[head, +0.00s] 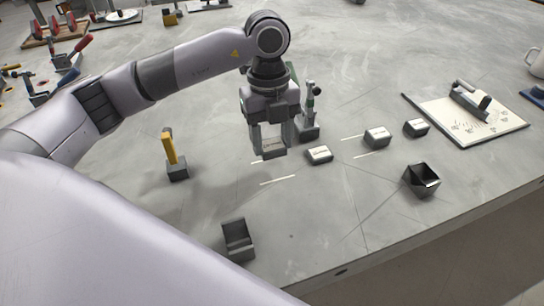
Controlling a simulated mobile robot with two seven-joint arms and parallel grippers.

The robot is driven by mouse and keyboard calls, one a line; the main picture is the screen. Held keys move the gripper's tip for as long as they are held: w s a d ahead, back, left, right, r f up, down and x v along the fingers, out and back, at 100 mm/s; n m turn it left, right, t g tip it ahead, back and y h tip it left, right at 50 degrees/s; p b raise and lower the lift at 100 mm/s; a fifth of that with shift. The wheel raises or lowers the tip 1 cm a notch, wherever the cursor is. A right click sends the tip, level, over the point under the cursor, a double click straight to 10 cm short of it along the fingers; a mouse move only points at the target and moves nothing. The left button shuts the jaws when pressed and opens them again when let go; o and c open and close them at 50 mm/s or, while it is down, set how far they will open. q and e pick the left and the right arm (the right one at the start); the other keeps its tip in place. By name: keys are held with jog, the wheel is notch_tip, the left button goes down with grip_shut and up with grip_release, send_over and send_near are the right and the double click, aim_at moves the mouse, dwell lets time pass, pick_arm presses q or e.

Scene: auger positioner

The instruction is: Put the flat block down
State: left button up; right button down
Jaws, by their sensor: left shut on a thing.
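My left gripper (271,149) points down over the middle of the grey table. It is shut on a flat block (272,152), a small grey piece with a pale top, partly hidden by the fingers. The block is low over the table by short white lines (278,180); I cannot tell whether it touches the surface. My right gripper is not in view.
Similar pale-topped blocks stand to the right: one close by (319,155), one larger (377,138) and one farther (416,128). A dark upright fixture (309,130) is just behind the gripper. A yellow-handled tool (169,150), dark holder (238,241) and open box (421,181) surround clear table.

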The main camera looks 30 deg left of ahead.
aim_at(272, 169)
pick_arm(q)
jog(key=shift+f, duration=2.6)
jog(key=shift+f, duration=0.2)
jog(key=o, duration=1.4)
jog(key=shift+r, duration=0.15)
jog(key=r, duration=0.8)
jog(key=w+a+r, duration=0.1)
jog(key=r, duration=0.3)
